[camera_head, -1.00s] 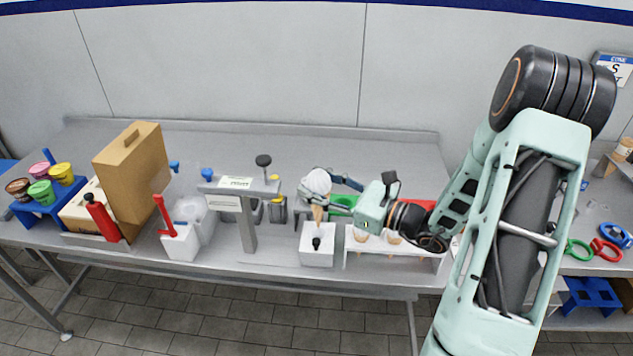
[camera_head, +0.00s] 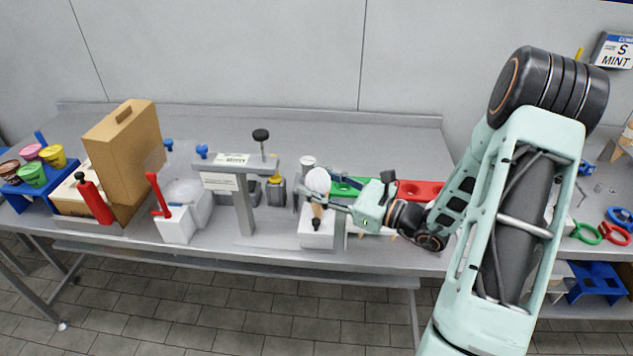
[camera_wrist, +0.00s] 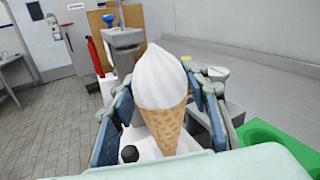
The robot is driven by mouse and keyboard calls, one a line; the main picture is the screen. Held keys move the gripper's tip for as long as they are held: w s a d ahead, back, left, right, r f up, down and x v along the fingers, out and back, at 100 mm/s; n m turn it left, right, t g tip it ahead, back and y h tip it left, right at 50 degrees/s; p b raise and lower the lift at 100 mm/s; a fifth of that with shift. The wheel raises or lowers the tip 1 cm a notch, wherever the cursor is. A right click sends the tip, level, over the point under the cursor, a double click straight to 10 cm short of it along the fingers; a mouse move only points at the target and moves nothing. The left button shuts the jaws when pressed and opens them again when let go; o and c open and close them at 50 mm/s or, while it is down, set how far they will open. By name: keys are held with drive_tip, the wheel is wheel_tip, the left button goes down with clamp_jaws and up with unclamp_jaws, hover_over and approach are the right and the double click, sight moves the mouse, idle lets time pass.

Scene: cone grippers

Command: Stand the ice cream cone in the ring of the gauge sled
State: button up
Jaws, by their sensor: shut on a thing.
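The ice cream cone, a waffle cone with a white swirl (camera_head: 318,180), is upright in my gripper (camera_head: 326,197). In the wrist view the cone (camera_wrist: 163,92) stands point down between the two blue-grey fingers, which are shut on it. Its tip is hidden in the wrist view. The grey gauge (camera_head: 238,166), a post with a labelled crossbar and a black knob on top, stands left of my gripper. It also shows behind the cone in the wrist view (camera_wrist: 122,38). I cannot clearly make out the sled's ring, which may be hidden by the gauge.
A white box (camera_head: 317,239) with a black knob is just below the cone. Left of the gauge are a white box with a red lever (camera_head: 172,228) and a tan case (camera_head: 122,160).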

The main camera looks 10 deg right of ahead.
drive_tip(key=shift+f+b, duration=0.45)
drive_tip(key=shift+f, duration=0.05)
drive_tip(key=o, duration=0.9)
drive_tip(key=shift+o, duration=0.2)
drive_tip(key=v, duration=1.2)
